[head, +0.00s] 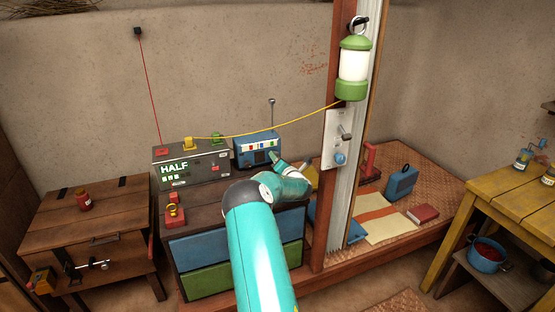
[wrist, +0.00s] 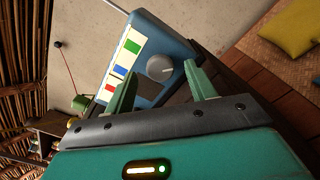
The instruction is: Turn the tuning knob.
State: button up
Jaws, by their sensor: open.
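The tuning knob (wrist: 160,67) is a round grey dial with a pale mark, on the front of a blue radio (wrist: 150,27). The radio also shows in the head view (head: 247,142), standing upright on the drawer cabinet with its antenna raised. In the wrist view the radio face has a white strip with green, blue and red blocks, and a dark panel beside the knob. My gripper (wrist: 160,76) is open and empty, facing the radio. The knob appears between and beyond its two fingers, with no contact visible. In the head view my arm partly hides the radio's lower right.
A grey box (head: 209,169) reading "HALF" stands left of the radio, with a yellow wire running to the wooden post (head: 333,225). A switch panel (head: 338,127) and green lantern (head: 352,88) are on the post.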

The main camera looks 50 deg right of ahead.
jog(key=v, duration=0.5)
jog(key=shift+s+a, duration=0.2)
jog(key=shift+s, duration=0.05)
